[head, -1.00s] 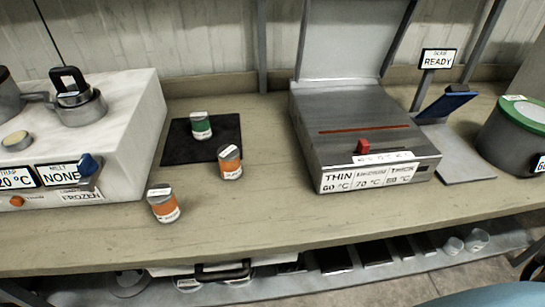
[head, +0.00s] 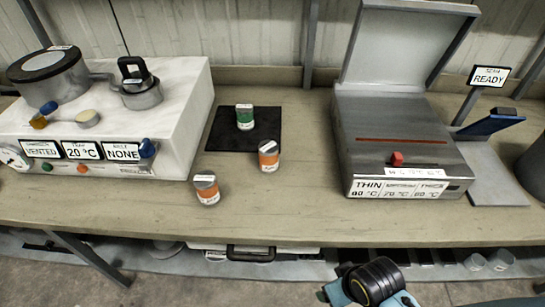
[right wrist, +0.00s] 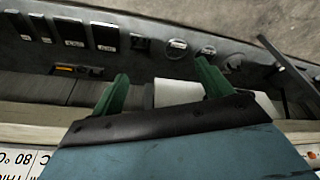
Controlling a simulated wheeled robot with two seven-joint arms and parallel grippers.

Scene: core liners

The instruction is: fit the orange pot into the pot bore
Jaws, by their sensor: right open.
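Two small pots with orange labels and pale lids stand upright on the bench in the head view. One orange pot (head: 206,189) is nearer the front edge; the other orange pot (head: 268,156) is at the front right corner of a black mat (head: 222,133). A green-labelled pot (head: 244,117) stands on that mat. I cannot make out the pot bore for certain. My right gripper (right wrist: 162,84) shows in the right wrist view with its green fingers apart and nothing between them, away from the pots. My left gripper is not in view.
A white machine (head: 185,110) with knobs and labels stands left. A grey box with a raised lid (head: 405,135) stands right, beside a READY sign (head: 490,76). The bench front (head: 290,215) is clear. A lower shelf (head: 140,262) holds several items.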

